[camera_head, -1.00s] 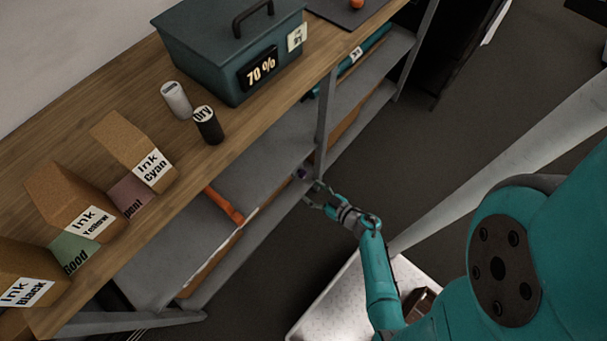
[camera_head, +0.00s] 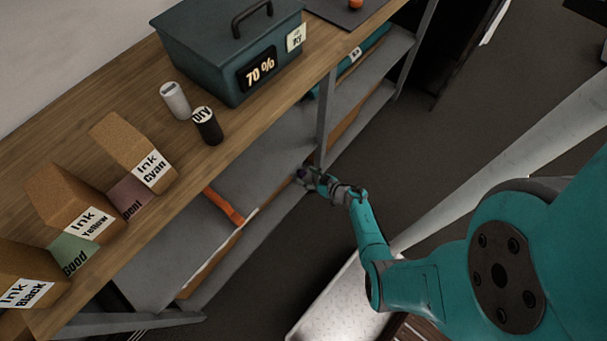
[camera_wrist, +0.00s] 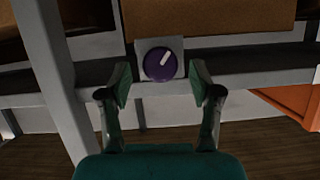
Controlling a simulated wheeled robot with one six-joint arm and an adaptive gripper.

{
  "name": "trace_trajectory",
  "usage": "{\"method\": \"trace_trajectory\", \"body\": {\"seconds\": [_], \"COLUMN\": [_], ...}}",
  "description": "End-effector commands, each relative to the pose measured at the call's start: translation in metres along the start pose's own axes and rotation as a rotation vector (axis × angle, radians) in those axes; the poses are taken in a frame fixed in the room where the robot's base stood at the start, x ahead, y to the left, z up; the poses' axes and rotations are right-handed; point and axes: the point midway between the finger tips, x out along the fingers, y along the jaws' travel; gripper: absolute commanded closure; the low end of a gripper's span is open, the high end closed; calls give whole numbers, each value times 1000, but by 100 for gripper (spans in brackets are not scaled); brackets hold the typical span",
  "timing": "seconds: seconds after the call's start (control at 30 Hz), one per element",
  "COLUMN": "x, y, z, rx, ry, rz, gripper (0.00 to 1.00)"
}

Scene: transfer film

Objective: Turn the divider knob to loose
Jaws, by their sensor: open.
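The divider knob (camera_wrist: 159,64) is a round purple dial with a white pointer line, set on a light grey plate (camera_wrist: 175,45) at the shelf edge. In the wrist view its pointer leans up and to the right. My gripper (camera_wrist: 159,85) is open, with one finger on each side of the knob and a gap to it. The fingertips seem close to the knob's front; I cannot tell whether they touch it. In the head view my gripper (camera_head: 308,177) is at the shelf's front edge and largely hides the knob. No readable label shows beside the knob.
A grey shelf post (camera_wrist: 50,75) stands just left of my gripper in the wrist view. A cardboard box (camera_wrist: 210,17) is above the knob, and an orange object (camera_wrist: 292,100) is at the right. The wooden top (camera_head: 235,133) carries ink boxes and a teal case (camera_head: 230,50).

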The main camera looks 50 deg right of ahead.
Motion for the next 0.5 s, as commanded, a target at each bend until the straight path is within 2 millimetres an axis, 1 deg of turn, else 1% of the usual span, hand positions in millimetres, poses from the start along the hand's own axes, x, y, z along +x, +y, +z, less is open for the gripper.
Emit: {"method": "trace_trajectory", "body": {"seconds": [0.03, 0.2, 0.5], "x": [7, 21, 26], "y": [0, 0, 0], "z": [0, 0, 0], "rx": [-1, 0, 0], "ry": [0, 0, 0], "rz": [-2, -1, 1], "gripper": [36, 36, 36]}}
